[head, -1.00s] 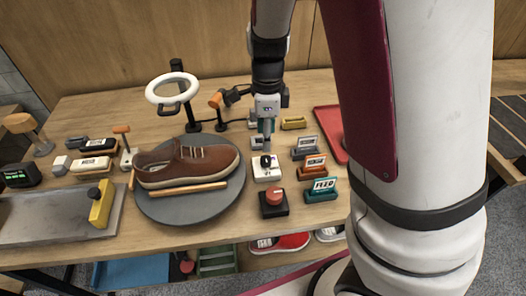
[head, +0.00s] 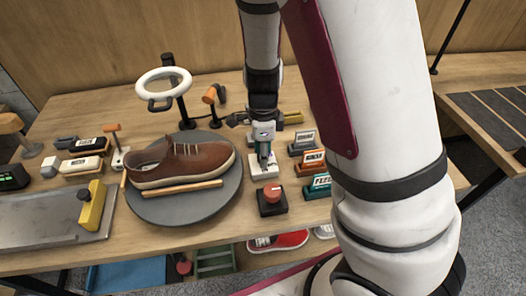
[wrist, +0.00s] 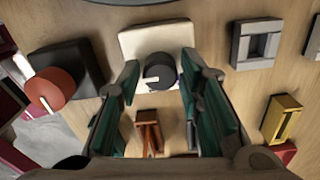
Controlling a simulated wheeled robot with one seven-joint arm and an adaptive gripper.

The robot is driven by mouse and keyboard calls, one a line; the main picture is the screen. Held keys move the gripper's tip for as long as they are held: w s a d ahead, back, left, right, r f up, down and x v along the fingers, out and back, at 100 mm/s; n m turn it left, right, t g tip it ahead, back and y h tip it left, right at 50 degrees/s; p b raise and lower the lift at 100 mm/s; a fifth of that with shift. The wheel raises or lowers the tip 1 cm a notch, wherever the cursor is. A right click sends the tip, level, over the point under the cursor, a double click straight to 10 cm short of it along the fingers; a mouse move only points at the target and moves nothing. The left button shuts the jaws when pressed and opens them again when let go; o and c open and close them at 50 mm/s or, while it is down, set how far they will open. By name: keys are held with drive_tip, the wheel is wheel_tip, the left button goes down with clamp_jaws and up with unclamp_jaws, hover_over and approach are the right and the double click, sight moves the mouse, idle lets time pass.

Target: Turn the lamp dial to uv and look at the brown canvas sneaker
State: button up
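The dial is a round black knob (wrist: 160,72) on a cream base (wrist: 155,38) in the wrist view. In the head view the cream base (head: 262,173) stands right of the turntable, and my gripper largely hides the knob. My gripper (head: 264,157) points down over it. In the wrist view my gripper (wrist: 160,90) is open, with one green-padded finger on each side of the knob and narrow gaps showing. The brown sneaker (head: 190,162) sits on a round grey turntable (head: 205,212). A white ring lamp (head: 163,77) stands behind it. The dial's setting is unreadable.
A red knob on a black base (head: 271,195) stands close in front of the dial. Several small labelled holders, including a teal one (head: 317,187), stand to the right. A wooden stick (head: 180,188) lies before the sneaker. A metal tray (head: 50,220) is at left.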

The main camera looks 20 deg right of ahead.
clamp_jaws()
drive_tip(key=shift+n, duration=0.3)
drive_tip(key=n+p, duration=0.1)
drive_tip(key=n, duration=0.9)
drive_tip(key=shift+n+p, duration=0.3)
drive_tip(key=shift+n, duration=0.1)
drive_tip(key=n, duration=1.2)
drive_tip(key=shift+w+p, duration=0.1)
drive_tip(key=shift+p, duration=0.2)
drive_tip(key=shift+a+n, duration=0.1)
drive_tip(key=shift+n, duration=0.3)
